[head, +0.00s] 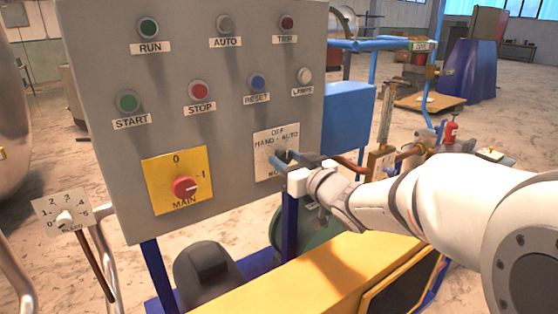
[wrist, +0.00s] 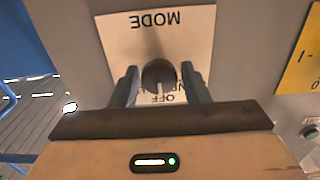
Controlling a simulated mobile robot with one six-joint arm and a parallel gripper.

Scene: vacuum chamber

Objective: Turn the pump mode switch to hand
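The mode switch plate (head: 277,137), marked OFF, HAND and AUTO, is at the lower right of the grey control panel. In the wrist view the plate (wrist: 120,40) appears upside down, with MODE at the top. Its dark round knob (wrist: 158,74) has a pale line that points towards OFF. My gripper (head: 283,157) is at the plate and partly hides the knob in the head view. In the wrist view the fingers of my gripper (wrist: 160,84) stand on either side of the knob, open, with what looks like a small gap on each side.
The red main switch (head: 185,187) on its yellow plate sits to the left on the same panel. Push buttons such as stop (head: 199,91) and reset (head: 258,82) are above. A blue box (head: 348,117) and copper pipework are to the right. A yellow housing (head: 300,275) lies below.

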